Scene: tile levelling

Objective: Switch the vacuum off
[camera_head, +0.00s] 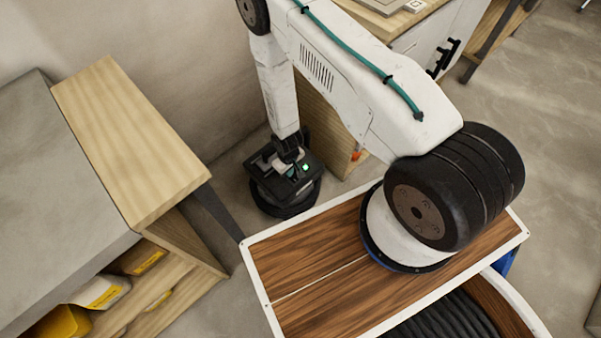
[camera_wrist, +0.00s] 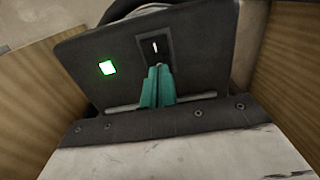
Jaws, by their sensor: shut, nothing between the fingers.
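The vacuum (camera_head: 283,205) is a dark, round-based unit on the floor between the wooden furniture pieces. Its dark top panel (camera_wrist: 205,45) fills much of the wrist view. A square green light (camera_wrist: 107,68) glows on the panel and also shows in the head view (camera_head: 305,167). A black switch (camera_wrist: 154,48) with a white mark sits right of the light. My gripper (camera_wrist: 157,70) has teal fingers, shut together with nothing between them. The fingertips are just below the switch in the wrist view; whether they touch it cannot be told.
A wooden shelf unit (camera_head: 130,150) with yellow-labelled packs stands at the left. A wooden cabinet (camera_head: 325,125) stands close behind the vacuum. Wooden faces flank the panel on both sides in the wrist view. Open floor (camera_head: 520,130) lies at the right.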

